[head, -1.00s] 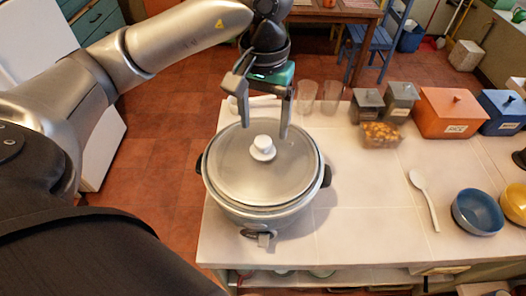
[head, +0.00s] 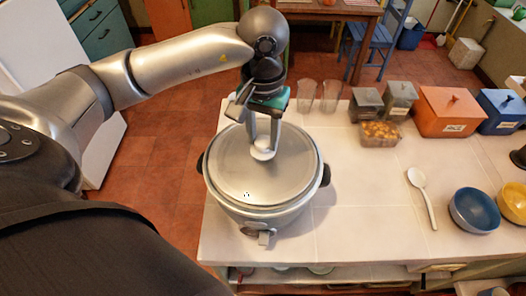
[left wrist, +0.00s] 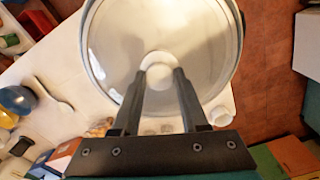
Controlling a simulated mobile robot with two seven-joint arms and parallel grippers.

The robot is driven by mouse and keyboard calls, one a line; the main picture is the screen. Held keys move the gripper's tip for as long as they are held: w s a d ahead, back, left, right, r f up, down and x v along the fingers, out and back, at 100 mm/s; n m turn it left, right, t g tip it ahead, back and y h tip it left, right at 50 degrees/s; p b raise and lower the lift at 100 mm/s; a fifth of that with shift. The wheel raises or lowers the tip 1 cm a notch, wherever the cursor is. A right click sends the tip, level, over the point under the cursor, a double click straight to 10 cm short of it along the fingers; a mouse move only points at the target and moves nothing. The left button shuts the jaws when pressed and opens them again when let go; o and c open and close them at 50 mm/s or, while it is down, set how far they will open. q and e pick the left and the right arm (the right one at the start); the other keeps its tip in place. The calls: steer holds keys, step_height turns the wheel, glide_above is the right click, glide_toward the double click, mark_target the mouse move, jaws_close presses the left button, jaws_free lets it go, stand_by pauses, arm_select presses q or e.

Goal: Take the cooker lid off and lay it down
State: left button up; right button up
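The cooker (head: 262,216) stands upright at the near left end of the counter, with dark side handles and a front lever. Its round pale metallic lid (head: 232,172) covers the top; I cannot tell whether there is any gap beneath it. The white lid knob (head: 263,153) is at its centre. My left gripper (head: 262,146) reaches down from above with one finger on each side of the knob, shut on it. The left wrist view also shows the knob (left wrist: 159,72) between the two fingertips (left wrist: 157,76), over the lid (left wrist: 190,40). My right gripper is not in view.
The white counter (head: 355,205) is clear right of the cooker, up to a white spoon (head: 422,198) and a blue bowl (head: 476,211). Two glasses (head: 318,97), a box of snacks (head: 380,133) and canisters (head: 450,112) line the back edge.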

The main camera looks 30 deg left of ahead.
arm_select(q)
jaws_close()
stand_by(0.9)
